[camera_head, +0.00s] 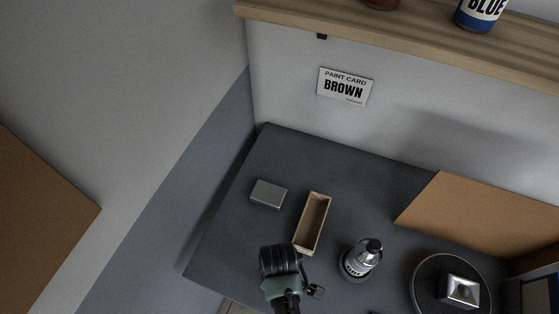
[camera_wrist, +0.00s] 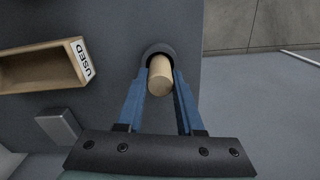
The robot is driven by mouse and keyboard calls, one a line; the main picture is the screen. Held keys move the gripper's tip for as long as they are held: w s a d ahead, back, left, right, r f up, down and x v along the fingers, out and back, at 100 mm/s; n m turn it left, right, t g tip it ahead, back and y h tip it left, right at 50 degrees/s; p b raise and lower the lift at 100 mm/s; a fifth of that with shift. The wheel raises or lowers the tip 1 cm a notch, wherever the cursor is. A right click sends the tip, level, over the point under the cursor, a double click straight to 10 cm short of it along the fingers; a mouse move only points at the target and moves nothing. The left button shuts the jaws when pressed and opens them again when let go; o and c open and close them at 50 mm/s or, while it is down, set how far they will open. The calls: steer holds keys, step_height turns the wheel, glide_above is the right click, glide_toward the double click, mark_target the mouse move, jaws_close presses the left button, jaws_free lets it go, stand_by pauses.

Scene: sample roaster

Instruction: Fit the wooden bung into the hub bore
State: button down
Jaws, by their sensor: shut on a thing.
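In the wrist view my gripper (camera_wrist: 160,86) has its two blue fingers closed on the wooden bung (camera_wrist: 160,76), a pale, short cylinder. The bung's near end faces the camera. Just beyond it is a dark round collar (camera_wrist: 150,49), which looks like the hub, curving around the bung's far end. I cannot tell whether that end is inside the bore or only in front of it. In the head view my dark arm end covers this spot, so bung, bore and fingertips are hidden there.
An open wooden box (camera_head: 312,223) stands close by; its "USED" label shows in the wrist view (camera_wrist: 82,60). A grey block (camera_head: 268,194) lies left of it. A dark-topped metallic container (camera_head: 361,258) and a round dark tray (camera_head: 423,277) stand right. The table's back left is clear.

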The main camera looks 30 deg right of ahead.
steer(key=shift+r, duration=0.1)
step_height(320, 180, up, 10)
steer(key=shift+f+b, duration=0.1)
steer(key=shift+b, duration=0.4)
steer(key=w+a+f+m+b, duration=0.3)
steer(key=w+a+m+b, duration=0.1)
steer(key=w+a, duration=0.4)
steer(key=shift+w+a+m+b, duration=0.25)
steer(key=shift+a+m+b, duration=0.1)
steer(key=shift+a+m, duration=0.35)
